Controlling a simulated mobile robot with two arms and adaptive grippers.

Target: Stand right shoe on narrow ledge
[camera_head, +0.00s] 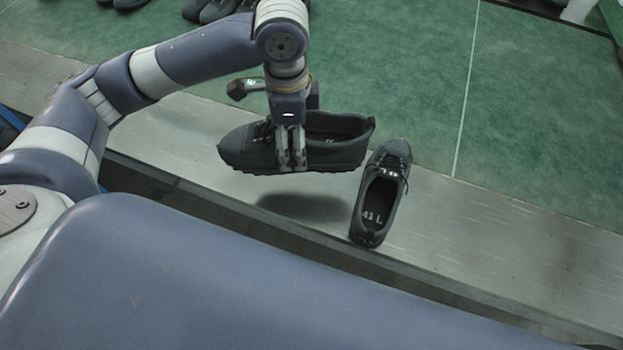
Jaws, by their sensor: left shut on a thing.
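A dark grey shoe (338,152) hangs level from my left gripper (291,160), with its toe to the left and its heel to the right. The gripper is shut on its side near the laces. A shadow lies below it on the narrow metal ledge (500,222), so the shoe is held above the surface. A second dark shoe (381,193), marked "41 L" inside, stands upright on the ledge just right of the held shoe, its toe pointing away from me. My right gripper is not in view.
A green surface (540,110) with a thin pale line runs behind the ledge. More dark shoes (215,8) lie on it at the top left. The ledge is clear to the right of the standing shoe. A dark gap runs along its front edge.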

